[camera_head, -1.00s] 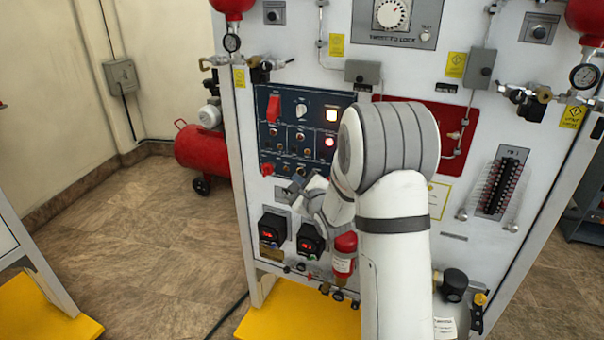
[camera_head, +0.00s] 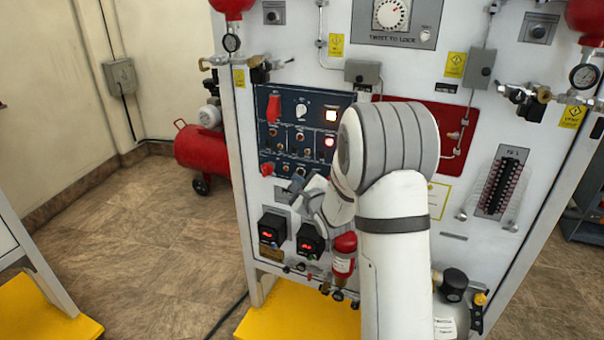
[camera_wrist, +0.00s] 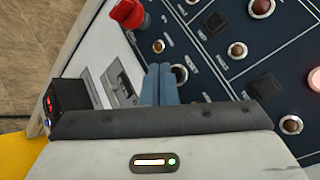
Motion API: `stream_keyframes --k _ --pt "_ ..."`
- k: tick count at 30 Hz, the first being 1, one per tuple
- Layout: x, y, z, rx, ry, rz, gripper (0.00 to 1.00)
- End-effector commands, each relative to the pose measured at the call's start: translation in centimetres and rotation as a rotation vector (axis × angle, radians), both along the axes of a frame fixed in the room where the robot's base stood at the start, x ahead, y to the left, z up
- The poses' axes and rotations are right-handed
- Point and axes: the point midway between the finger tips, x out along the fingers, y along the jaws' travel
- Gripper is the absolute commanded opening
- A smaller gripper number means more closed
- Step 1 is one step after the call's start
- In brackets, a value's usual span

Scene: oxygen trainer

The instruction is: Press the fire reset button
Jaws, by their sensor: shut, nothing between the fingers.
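The labels are too small to read, so I cannot tell which is the fire reset button. My gripper (camera_head: 297,183) is at the panel's lower edge. In the wrist view its blue-grey fingers (camera_wrist: 161,72) are together and empty. A round dark button (camera_wrist: 180,73) with a pale ring sits just right of the fingertips, partly hidden; I cannot tell whether they touch it.
Two black display units (camera_head: 272,229) are below the panel, close to my gripper. A red cylinder (camera_head: 344,256) hangs to their right. A red switch (camera_wrist: 128,13) sticks out near the panel's corner. My arm hides part of the board. The floor at left is clear.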

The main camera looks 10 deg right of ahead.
Motion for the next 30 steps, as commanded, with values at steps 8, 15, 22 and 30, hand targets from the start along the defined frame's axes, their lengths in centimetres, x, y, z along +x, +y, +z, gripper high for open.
stream_keyframes --k 8,15,22,30 --pt "0.7 -0.5 0.0 0.000 0.000 0.000 0.00" --pt "0.8 -0.5 0.0 0.000 0.000 0.000 0.00" --pt "0.9 -0.5 0.0 0.000 0.000 0.000 0.00" --pt "1.1 -0.7 0.0 0.000 0.000 0.000 0.00"
